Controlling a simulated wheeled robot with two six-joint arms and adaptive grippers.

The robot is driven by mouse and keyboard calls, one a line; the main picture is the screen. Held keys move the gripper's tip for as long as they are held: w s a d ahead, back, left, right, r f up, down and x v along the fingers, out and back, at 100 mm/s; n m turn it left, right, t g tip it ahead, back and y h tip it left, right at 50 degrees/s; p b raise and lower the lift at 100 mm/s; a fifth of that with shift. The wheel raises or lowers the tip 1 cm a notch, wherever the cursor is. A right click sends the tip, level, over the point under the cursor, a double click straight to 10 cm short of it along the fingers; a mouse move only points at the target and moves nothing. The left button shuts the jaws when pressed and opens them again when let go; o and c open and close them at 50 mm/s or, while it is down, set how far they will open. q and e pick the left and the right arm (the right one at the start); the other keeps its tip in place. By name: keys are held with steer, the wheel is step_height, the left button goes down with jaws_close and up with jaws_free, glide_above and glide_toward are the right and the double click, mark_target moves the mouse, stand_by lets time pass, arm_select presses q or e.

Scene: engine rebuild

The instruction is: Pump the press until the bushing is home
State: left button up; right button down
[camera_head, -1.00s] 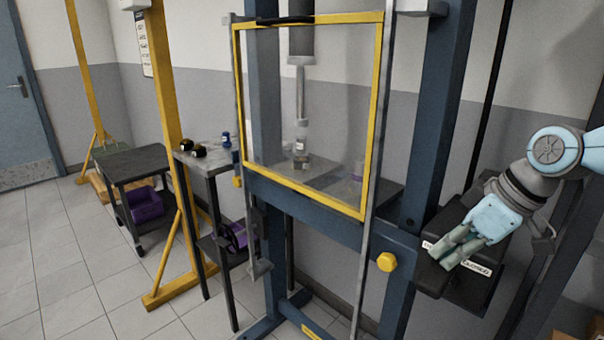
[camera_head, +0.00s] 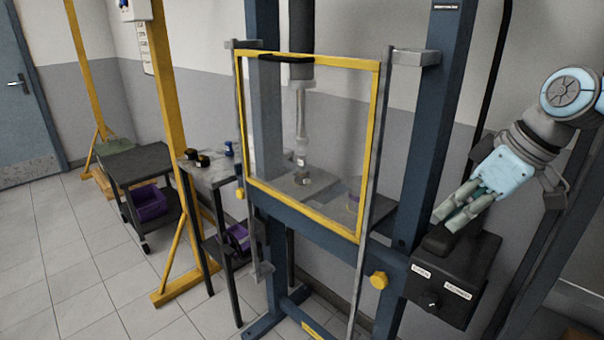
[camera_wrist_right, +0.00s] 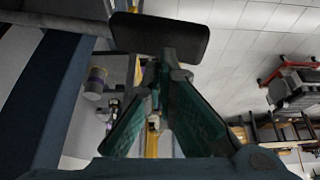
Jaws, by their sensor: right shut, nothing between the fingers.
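The press is a blue frame with a yellow-edged clear guard (camera_head: 312,58) in front. Behind the guard its grey ram rod (camera_head: 301,112) points down. A small pale and dark piece (camera_head: 303,177) sits under the rod on the grey bed (camera_head: 395,215); I cannot tell if this is the bushing or how deep it sits. My right gripper (camera_head: 450,215) is shut and empty, pointing down-left just above a black control box (camera_head: 440,305) with two white labels and a knob. In the right wrist view, a black pad (camera_wrist_right: 160,38) lies beyond my fingertips (camera_wrist_right: 165,65). My left gripper is out of view.
A grey bench (camera_head: 215,174) with small parts is left of the press. Farther left are a yellow post (camera_head: 174,110) and a dark cart (camera_head: 140,162). The tiled floor at left is clear.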

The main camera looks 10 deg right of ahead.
steer(key=shift+d+f, duration=0.1)
steer(key=shift+f, duration=0.15)
step_height(320, 180, down, 16)
steer(key=b, duration=1.6)
step_height(320, 180, up, 16)
steer(key=p, duration=1.3)
steer(key=shift+w+r+p, duration=0.1)
steer(key=shift+p, duration=0.2)
steer(key=shift+r, duration=0.25)
steer(key=shift+f, duration=0.2)
steer(key=shift+f, duration=0.1)
